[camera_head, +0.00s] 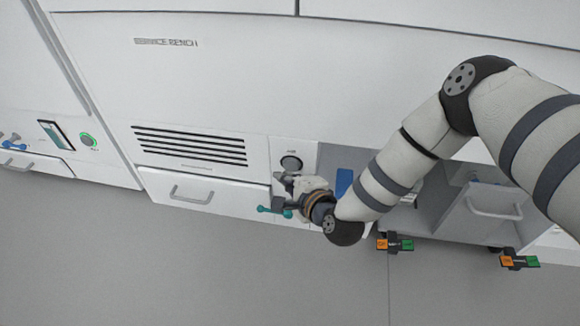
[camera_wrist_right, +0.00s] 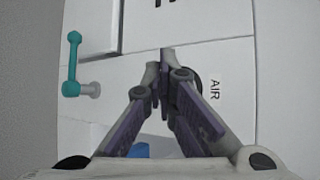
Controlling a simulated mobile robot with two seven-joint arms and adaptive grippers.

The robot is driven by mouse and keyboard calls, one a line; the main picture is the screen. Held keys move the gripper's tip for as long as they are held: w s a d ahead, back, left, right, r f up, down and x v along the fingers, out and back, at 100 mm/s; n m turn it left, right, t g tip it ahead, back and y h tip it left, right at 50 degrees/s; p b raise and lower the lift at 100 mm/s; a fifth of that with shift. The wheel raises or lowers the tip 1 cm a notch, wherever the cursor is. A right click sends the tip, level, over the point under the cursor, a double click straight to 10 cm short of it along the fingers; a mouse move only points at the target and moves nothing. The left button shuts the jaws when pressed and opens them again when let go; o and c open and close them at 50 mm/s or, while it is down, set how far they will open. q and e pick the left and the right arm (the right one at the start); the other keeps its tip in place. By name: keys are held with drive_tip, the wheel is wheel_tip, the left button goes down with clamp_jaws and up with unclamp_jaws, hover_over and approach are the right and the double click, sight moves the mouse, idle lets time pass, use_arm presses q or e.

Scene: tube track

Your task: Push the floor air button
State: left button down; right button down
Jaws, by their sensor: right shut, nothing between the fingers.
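The air button (camera_head: 291,163) is a round grey button on a white panel low on the service bench front, under a small label. My right gripper (camera_head: 284,179) is shut and empty, just below the button in the head view. In the wrist view its fingertips (camera_wrist_right: 160,62) are together, to the left of the button. I cannot tell whether they touch the panel. My left gripper is not in view.
A teal-handled valve (camera_head: 272,210) sticks out close beside my gripper; it also shows in the wrist view (camera_wrist_right: 72,65). A drawer handle (camera_head: 192,195) is to the left. Orange and green pedals (camera_head: 395,245) stand low on the right. The grey floor (camera_head: 200,275) in front is clear.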

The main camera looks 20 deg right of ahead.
drive_tip(key=shift+w+d, duration=0.2)
drive_tip(key=shift+w, duration=0.05)
drive_tip(key=shift+w+d, duration=0.3)
drive_tip(key=shift+w, duration=0.15)
idle(0.6)
drive_tip(key=shift+s+a, duration=0.55)
drive_tip(key=shift+s, duration=0.25)
drive_tip(key=s+a+p, duration=0.1)
drive_tip(key=s+a, duration=0.1)
drive_tip(key=s, duration=0.1)
drive_tip(key=s+a+p, duration=0.1)
drive_tip(key=s, duration=0.1)
drive_tip(key=shift+a+p, duration=0.15)
drive_tip(key=shift+p, duration=0.2)
